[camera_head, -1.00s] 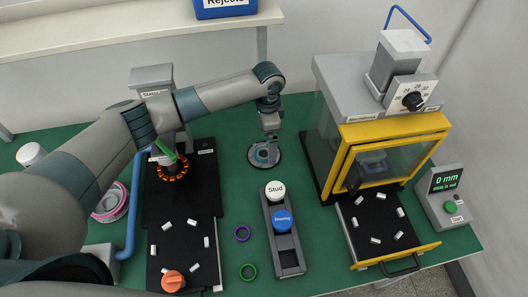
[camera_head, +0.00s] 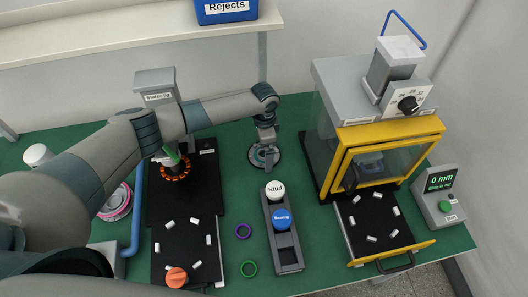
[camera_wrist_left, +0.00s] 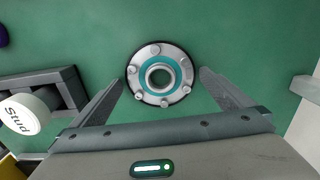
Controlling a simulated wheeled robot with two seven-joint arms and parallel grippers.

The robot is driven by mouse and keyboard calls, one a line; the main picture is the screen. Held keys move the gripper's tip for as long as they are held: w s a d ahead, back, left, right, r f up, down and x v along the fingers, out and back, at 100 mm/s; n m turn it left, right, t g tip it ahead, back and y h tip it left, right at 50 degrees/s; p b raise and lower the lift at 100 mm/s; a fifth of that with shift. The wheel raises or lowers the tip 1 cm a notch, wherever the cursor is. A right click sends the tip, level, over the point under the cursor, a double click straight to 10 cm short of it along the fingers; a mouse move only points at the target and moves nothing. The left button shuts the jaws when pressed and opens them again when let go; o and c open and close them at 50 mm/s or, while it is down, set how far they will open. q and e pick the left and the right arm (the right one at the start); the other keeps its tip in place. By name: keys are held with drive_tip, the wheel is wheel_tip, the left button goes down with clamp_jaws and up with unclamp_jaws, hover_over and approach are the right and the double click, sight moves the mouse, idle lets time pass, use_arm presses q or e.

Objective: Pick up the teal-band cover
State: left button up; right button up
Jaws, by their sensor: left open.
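The teal-band cover (camera_head: 255,158) is a round grey flanged disc lying on the green table, behind the stud and bearing holder. In the left wrist view the cover (camera_wrist_left: 160,94) shows its teal ring, a central hole and several bolt heads around its rim. My left gripper (camera_head: 265,156) points down over the cover. In the left wrist view the open fingers of the left gripper (camera_wrist_left: 161,78) stand to the left and right of the cover, with gaps between them and its rim. Nothing is between the fingers except the cover below. My right gripper is not in view.
A holder with white Stud (camera_head: 275,189) and blue Bearing (camera_head: 281,217) pieces stands in front of the cover. A yellow-framed press (camera_head: 387,132) stands right. A black mat (camera_head: 212,190) lies left.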

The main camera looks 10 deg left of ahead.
use_arm(q)
drive_tip(key=shift+f, duration=0.25)
drive_tip(key=c, duration=0.9)
drive_tip(key=shift+r, duration=0.1)
drive_tip(key=shift+c, duration=0.2)
wheel_tip(320, 180, up, 10)
drive_tip(key=b, duration=0.3)
idle(0.3)
